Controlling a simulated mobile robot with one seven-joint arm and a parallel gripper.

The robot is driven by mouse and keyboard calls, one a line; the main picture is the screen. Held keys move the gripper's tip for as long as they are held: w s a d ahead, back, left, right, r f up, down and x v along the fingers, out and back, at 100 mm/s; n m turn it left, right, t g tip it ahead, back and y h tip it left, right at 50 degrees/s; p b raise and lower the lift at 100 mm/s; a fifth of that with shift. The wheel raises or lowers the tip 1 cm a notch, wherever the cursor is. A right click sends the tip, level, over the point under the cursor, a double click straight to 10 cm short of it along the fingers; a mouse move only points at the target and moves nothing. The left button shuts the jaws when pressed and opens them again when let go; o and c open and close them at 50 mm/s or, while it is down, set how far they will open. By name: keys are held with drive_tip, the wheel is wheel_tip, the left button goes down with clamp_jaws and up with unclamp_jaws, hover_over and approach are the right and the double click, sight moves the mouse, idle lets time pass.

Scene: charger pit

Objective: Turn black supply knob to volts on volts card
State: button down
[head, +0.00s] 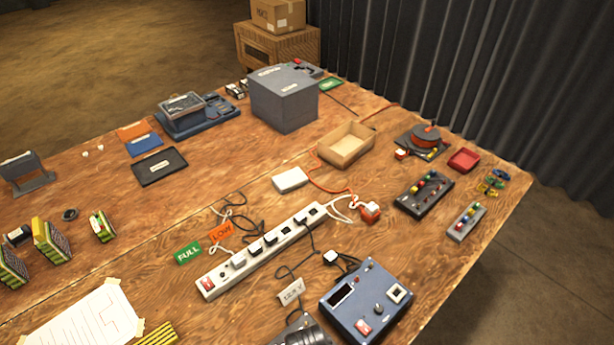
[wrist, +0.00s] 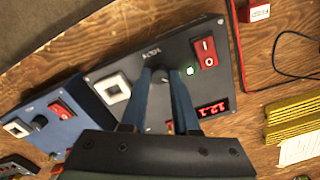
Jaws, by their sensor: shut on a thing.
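The black supply (wrist: 215,88) fills the middle of the wrist view, with a VOLTS label, a red rocker switch, a lit green lamp and a red display (wrist: 212,108) that seems to read about 12.1. My gripper (wrist: 164,78) has its two blue fingers shut on the black knob (wrist: 162,70) below the label. The fingers hide most of the knob, so its pointer cannot be made out. The white volts card (head: 290,292) stands in the head view left of the blue supply; its figures are too small to read surely. A dark shape cut off at the bottom there is unclear.
The blue supply (head: 367,300) is close beside the black one and also shows in the wrist view (wrist: 55,120). A white power strip (head: 262,250) with plugs and cables lies behind the card.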

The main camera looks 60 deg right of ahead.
drive_tip(key=m+p, duration=0.3)
drive_tip(key=m, duration=0.3)
drive_tip(key=shift+r, duration=0.15)
drive_tip(key=m+p, duration=0.2)
drive_tip(key=m, duration=0.4)
drive_tip(key=shift+m, duration=0.4)
drive_tip(key=c, duration=0.7)
unclamp_jaws()
drive_tip(key=shift+o, duration=0.2)
wheel_tip(320, 180, up, 13)
idle(0.5)
